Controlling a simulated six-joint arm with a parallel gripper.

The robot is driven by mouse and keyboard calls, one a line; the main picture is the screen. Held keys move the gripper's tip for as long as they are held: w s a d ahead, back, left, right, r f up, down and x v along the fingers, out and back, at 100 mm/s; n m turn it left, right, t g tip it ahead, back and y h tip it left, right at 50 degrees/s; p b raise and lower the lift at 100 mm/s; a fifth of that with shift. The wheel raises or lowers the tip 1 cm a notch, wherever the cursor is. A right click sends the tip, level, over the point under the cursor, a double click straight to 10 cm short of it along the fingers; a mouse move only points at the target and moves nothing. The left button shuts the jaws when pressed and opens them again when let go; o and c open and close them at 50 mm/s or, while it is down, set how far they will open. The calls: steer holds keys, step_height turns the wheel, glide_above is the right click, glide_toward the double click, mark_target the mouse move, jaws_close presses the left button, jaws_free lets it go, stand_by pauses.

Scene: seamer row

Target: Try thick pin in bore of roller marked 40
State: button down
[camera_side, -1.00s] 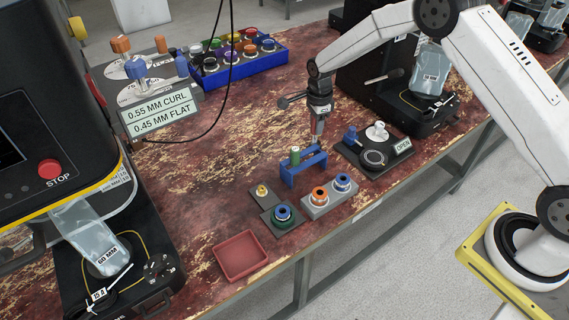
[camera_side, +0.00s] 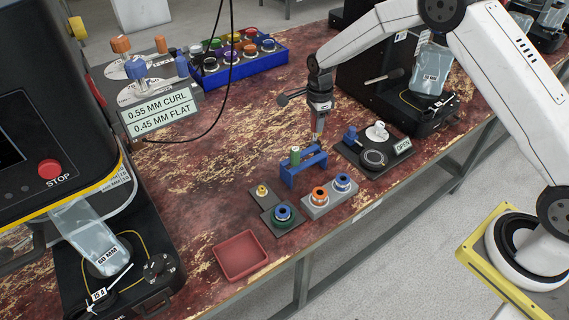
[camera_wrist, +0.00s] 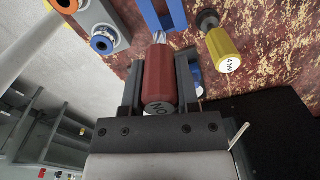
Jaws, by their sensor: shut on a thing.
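My gripper (camera_side: 319,134) is just above the right end of the blue stand (camera_side: 289,179). In the wrist view my gripper (camera_wrist: 160,85) is shut on a red handle (camera_wrist: 158,72) with dark letters on its end. An orange-ringed roller (camera_side: 319,194) and a blue-ringed roller (camera_side: 342,182) sit on a grey block (camera_side: 316,212). A blue-and-green roller (camera_side: 282,213) sits on a dark plate. The roller markings are too small to read.
A yellow handle (camera_wrist: 221,48) with a marked end lies right of the stand in the wrist view. A red tray (camera_side: 241,276) is at the table's front edge. A dark fixture with an OPEN sign (camera_side: 403,146) is right of the stand.

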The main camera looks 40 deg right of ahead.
steer(key=s+a, duration=0.7)
steer(key=s, duration=0.5)
steer(key=shift+a+r, duration=0.2)
steer(key=shift+r, duration=0.1)
steer(key=shift+f, duration=0.2)
steer(key=shift+f, duration=2.9)
steer(key=shift+f, duration=1.6)
stand_by(1.8)
